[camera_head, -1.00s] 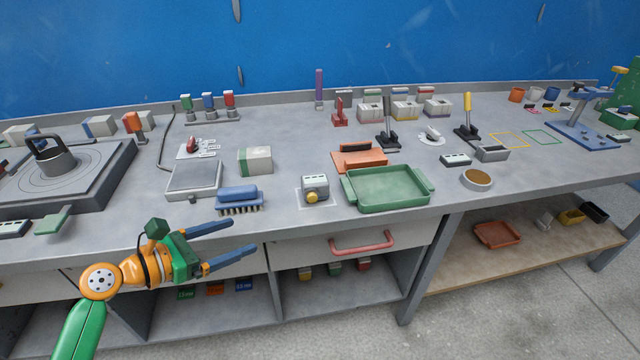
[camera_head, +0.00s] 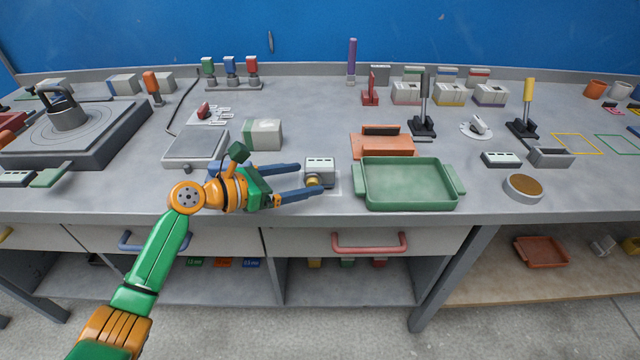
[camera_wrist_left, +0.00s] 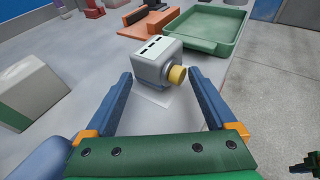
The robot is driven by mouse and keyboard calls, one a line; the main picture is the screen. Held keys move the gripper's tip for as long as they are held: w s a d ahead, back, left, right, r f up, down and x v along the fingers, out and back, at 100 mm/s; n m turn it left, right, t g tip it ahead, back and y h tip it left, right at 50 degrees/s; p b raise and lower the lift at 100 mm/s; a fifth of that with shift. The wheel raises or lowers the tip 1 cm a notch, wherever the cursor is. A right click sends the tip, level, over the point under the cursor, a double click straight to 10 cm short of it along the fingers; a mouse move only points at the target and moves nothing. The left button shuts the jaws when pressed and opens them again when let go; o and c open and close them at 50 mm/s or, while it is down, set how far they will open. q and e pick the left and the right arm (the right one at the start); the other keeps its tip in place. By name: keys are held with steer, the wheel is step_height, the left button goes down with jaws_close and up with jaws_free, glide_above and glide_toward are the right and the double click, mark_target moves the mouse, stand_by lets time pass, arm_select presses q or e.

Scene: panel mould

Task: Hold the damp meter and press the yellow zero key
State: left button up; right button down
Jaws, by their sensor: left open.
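The damp meter (camera_head: 319,170) is a small pale grey box with dark slots on top and a round yellow key (camera_head: 314,183) low on its front. It stands upright on a pale marked patch of the bench. My left gripper (camera_head: 309,179) is open, and its two blue fingers reach from the left to the meter. In the left wrist view the meter (camera_wrist_left: 156,60) and its yellow key (camera_wrist_left: 178,75) lie just beyond and between the open fingertips (camera_wrist_left: 160,75). I cannot tell whether a finger touches it.
A green tray (camera_head: 458,187) stands close right of the meter, with an orange holder (camera_head: 370,146) behind it. A grey-green box (camera_head: 262,134) and a scale (camera_head: 194,147) are to the left. The blue brush is mostly hidden by my gripper. The bench's front edge is near.

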mark_target(315, 177)
arm_select(q)
steer(key=x, duration=0.4)
steer(key=c, duration=1.1)
steer(key=shift+c, duration=0.3)
stand_by(1.4)
